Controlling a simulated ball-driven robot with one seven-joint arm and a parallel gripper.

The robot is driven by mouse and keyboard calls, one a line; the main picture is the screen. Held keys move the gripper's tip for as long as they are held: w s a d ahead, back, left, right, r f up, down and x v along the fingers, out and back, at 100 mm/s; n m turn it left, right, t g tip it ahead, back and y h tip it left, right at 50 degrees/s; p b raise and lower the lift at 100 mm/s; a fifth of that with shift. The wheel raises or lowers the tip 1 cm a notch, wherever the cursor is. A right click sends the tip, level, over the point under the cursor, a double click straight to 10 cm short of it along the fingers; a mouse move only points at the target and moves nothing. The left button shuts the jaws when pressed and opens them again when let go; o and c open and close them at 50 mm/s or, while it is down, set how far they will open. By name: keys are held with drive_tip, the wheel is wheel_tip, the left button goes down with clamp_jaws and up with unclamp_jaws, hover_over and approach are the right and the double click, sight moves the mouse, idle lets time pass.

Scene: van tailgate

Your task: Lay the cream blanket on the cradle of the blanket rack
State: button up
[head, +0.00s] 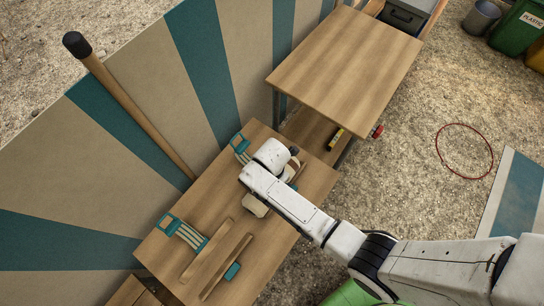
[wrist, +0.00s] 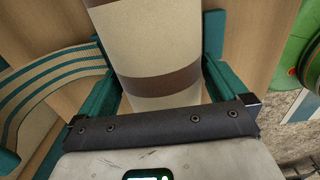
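The cream blanket (wrist: 158,45) is a roll with brown bands. In the wrist view it runs up between the two teal fingers of my gripper (wrist: 160,75), which stand close along both its sides. I cannot tell whether they press on it. In the head view my gripper (head: 275,172) is over the wooden table and hides the middle of the blanket; its cream end (head: 255,205) shows at the lower left. What seems to be the blanket rack, two parallel wooden rails (head: 207,250), lies further down the same table, with nothing across it.
Teal and cream striped straps (head: 188,236) lie beside the rails, and a small teal block (head: 232,271) is at their right. A higher wooden table (head: 345,65) stands beyond. A striped panel with a wooden pole (head: 130,105) is at the left. Open gravel lies right.

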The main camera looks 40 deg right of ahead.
wheel_tip(320, 180, up, 11)
drive_tip(key=shift+f+p, duration=0.1)
drive_tip(key=shift+p, duration=0.55)
drive_tip(key=s+d+r+m, duration=0.4)
drive_tip(key=s+m, duration=0.4)
drive_tip(key=m, duration=0.3)
drive_tip(key=s+d+r+m+t, duration=0.1)
drive_tip(key=s+d+r+m, duration=0.4)
drive_tip(key=s+m, duration=0.3)
drive_tip(key=m, duration=0.3)
drive_tip(key=shift+d+r, duration=0.25)
drive_tip(key=shift+d, duration=0.1)
drive_tip(key=shift+c, duration=0.2)
